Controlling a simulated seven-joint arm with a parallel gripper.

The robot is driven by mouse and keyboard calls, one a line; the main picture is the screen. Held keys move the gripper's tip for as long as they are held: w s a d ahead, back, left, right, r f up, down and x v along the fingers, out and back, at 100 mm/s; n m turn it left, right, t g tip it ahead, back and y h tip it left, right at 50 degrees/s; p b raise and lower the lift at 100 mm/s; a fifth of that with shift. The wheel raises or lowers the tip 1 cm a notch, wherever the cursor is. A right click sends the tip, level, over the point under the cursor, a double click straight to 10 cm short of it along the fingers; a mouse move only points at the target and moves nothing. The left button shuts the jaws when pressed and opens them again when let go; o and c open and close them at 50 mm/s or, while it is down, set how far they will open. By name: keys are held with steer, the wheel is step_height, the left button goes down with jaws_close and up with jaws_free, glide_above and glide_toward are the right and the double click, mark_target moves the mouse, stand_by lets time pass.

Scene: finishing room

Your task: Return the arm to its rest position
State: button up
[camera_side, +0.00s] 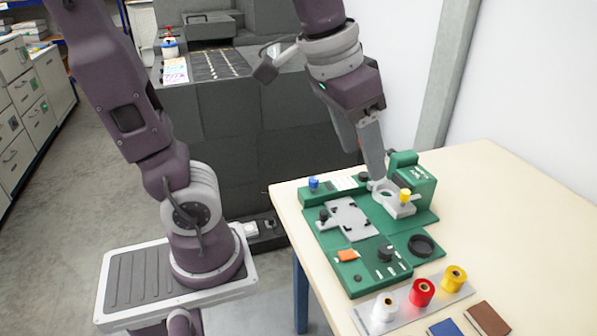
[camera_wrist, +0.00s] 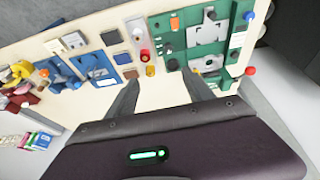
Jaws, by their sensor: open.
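My gripper (camera_side: 362,158) is over the back edge of the pale table (camera_side: 520,225), pointing down beside the green fixture (camera_side: 345,270). In the side view one finger overlaps the fixture's back part, so I cannot tell the exact gap. In the wrist view my gripper (camera_wrist: 158,82) has its two fingers spread wide with nothing between them. The green fixture (camera_wrist: 172,62) lies beyond the right finger there.
A dark machine (camera_side: 235,130) stands behind.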

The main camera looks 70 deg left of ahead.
steer(key=s+a+f+t, duration=0.1)
steer(key=s+f, duration=0.2)
steer(key=s, duration=0.6)
steer(key=shift+s+t, duration=0.2)
steer(key=shift+t, duration=0.1)
